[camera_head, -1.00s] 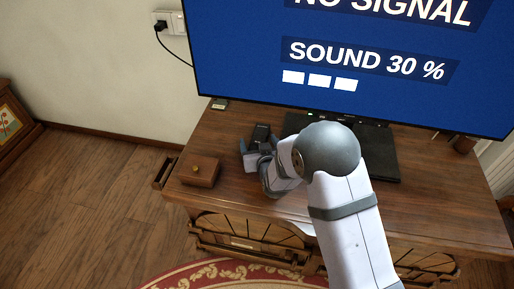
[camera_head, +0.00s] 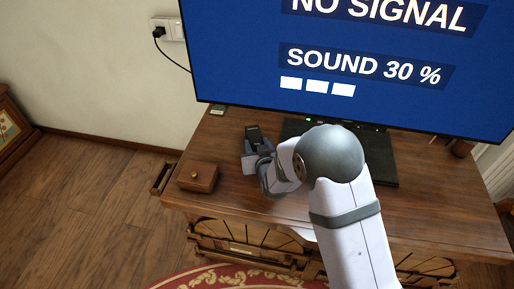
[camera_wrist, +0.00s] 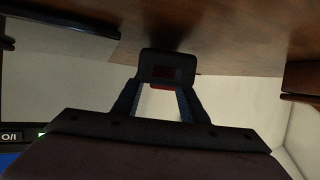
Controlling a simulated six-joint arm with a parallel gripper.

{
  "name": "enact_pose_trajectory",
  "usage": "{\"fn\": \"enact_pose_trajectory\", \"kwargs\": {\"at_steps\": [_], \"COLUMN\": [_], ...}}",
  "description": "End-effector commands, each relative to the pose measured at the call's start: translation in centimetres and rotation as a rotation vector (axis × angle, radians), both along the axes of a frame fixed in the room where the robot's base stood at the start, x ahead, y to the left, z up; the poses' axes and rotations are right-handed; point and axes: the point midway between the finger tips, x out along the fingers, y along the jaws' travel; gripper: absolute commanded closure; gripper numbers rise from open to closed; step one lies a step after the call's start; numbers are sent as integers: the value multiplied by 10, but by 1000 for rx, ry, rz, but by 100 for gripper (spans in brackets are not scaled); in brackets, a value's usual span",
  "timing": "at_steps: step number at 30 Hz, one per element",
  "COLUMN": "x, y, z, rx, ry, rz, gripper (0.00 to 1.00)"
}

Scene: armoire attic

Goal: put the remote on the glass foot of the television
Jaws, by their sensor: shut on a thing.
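The remote (camera_head: 254,134) is a small dark block standing out past my fingertips on the left part of the wooden television stand. My gripper (camera_head: 255,146) is shut on it. In the wrist view the remote (camera_wrist: 168,65) sits between the ends of both fingers, with a dark reddish patch on its face. I cannot tell whether it touches the wood. The television (camera_head: 330,55) shows a blue screen. Its glass foot (camera_head: 385,172) is a dark flat plate on the stand, right of the remote and partly hidden by my arm.
A small wooden box (camera_head: 198,176) with a gold knob stands left of my gripper. The television's lower edge hangs above the stand's back.

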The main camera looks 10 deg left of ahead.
Motion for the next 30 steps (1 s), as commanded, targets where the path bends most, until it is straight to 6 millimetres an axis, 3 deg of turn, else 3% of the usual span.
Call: {"fn": "enact_pose_trajectory", "kwargs": {"at_steps": [6,15,30], "x": [1,1,1], "y": [1,0,-7], "z": [42,80,84], "rx": [3,2,2], "ry": [-7,-5,-1], "rz": [1,0,-23], "gripper": [90,90,90]}}
